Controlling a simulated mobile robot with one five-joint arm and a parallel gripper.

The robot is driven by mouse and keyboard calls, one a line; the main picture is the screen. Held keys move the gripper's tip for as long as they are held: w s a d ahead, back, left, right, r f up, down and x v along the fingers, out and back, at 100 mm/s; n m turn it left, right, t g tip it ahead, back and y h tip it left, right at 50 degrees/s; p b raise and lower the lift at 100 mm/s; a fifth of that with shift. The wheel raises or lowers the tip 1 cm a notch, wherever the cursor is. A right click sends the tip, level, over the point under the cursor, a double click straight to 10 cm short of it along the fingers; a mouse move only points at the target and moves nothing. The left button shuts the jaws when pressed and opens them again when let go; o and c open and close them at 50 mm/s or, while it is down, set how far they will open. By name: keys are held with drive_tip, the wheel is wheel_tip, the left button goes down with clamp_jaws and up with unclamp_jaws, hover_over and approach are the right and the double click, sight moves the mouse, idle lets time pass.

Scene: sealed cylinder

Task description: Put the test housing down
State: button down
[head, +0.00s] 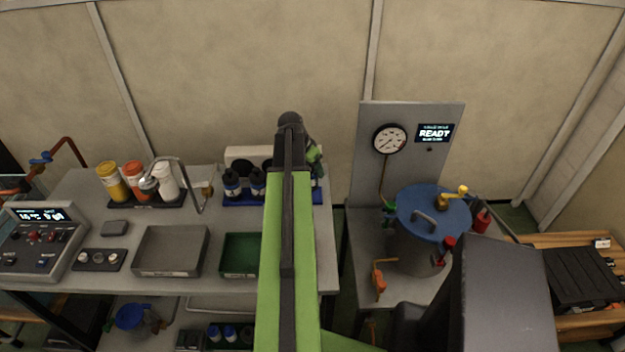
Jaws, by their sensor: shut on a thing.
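My green arm (288,262) reaches up the middle of the picture, and its dark far joint (290,125) is above the back of the left bench. A small green and black part of my arm (315,155) shows just right of that joint. My gripper's fingers are hidden behind the arm. I cannot make out the test housing; anything in the gripper is hidden too. The grey bench (75,195) holds an empty grey tray (172,250) and a green-lined tray (240,255), partly covered by my arm.
A grey vessel (418,252) with a blue lid (440,212) stands right, before a panel with a gauge (390,140) and a READY display (434,133). Bottles (232,183) stand in a blue rack at the left bench's back. A control box (40,238) is far left. A black case (580,278) lies right.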

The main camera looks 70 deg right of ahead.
sight(312, 174)
wheel_tip(312, 174, down, 4)
drive_tip(key=b, duration=0.4)
drive_tip(key=shift+f, duration=0.2)
drive_tip(key=shift+r, duration=0.25)
drive_tip(key=shift+f, duration=0.15)
drive_tip(key=shift+c, duration=2.4)
unclamp_jaws()
drive_tip(key=shift+r+p, duration=0.35)
drive_tip(key=shift+r, duration=0.1)
drive_tip(key=p+v, duration=1)
drive_tip(key=v, duration=0.1)
drive_tip(key=shift+a, duration=0.25)
